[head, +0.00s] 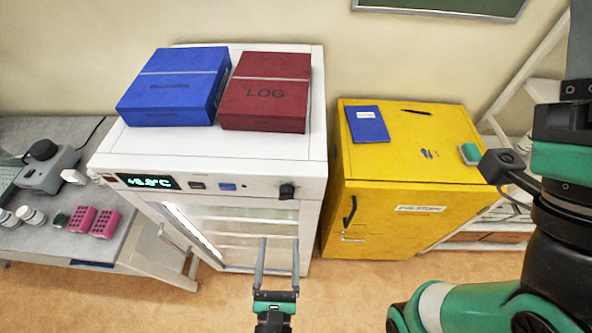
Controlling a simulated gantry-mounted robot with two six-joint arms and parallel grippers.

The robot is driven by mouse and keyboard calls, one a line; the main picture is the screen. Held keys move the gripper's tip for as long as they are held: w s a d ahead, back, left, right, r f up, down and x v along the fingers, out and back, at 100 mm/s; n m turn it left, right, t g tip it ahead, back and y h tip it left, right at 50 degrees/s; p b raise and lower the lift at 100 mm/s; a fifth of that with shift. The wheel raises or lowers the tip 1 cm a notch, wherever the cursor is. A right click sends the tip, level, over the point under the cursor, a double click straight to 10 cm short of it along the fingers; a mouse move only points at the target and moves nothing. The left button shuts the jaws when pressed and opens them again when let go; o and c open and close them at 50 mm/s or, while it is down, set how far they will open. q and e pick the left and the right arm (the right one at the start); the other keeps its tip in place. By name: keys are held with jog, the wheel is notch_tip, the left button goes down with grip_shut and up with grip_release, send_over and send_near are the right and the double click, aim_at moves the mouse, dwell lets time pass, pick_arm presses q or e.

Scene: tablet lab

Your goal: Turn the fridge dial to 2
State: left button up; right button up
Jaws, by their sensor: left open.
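The white fridge (185,160) stands in the middle left, with a glass door below its control panel. The fridge dial (287,191) is a small black knob at the right end of that panel. Its markings are too small to read. A lit display (147,182) is at the panel's left end. My left gripper (277,241) is open and empty, in front of the glass door below the dial, its fingers pointing up in the picture. It does not touch the dial. My right arm is at the right edge, and its gripper fingers do not show.
A blue box (175,85) and a red LOG box (266,90) lie on the fridge. A yellow cabinet (385,220) stands close on the right. A grey bench (120,243) with pink racks (92,221) is on the left. Bare floor shows in front.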

aim_at(286, 194)
pick_arm(q)
jog(key=w+d+r+b, duration=0.1)
jog(key=w+d, duration=0.1)
jog(key=w, duration=0.9)
jog(key=shift+w, duration=0.15)
grip_shut()
